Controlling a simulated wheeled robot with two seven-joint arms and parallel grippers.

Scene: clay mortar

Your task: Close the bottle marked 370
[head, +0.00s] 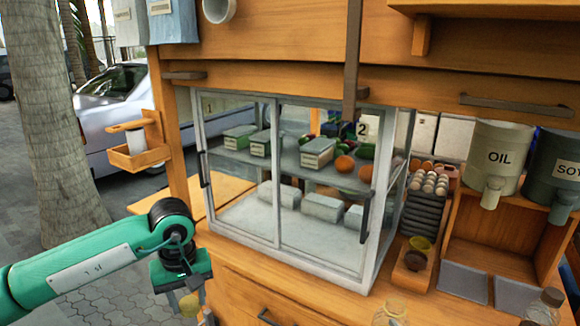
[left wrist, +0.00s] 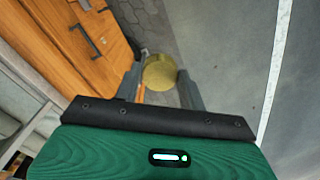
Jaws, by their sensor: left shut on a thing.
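My left gripper (head: 186,290) hangs at the lower left of the head view, in front of the wooden stall. It is shut on a round, flat, yellow-gold piece that looks like a lid (left wrist: 159,72), seen between the fingers in the left wrist view. The piece also shows below the gripper in the head view (head: 190,304). A clear glass bottle (head: 391,314) stands at the bottom edge, partly cut off. A second bottle (head: 546,306) with a dark top stands at the bottom right. No 370 mark is readable. My right gripper is out of view.
A glass display case (head: 277,170) with sliding doors stands on the wooden counter. A small wooden holder (head: 411,270) with a round yellow-brown item sits to its right. OIL (head: 497,155) and soy (head: 555,170) dispensers are at the right.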

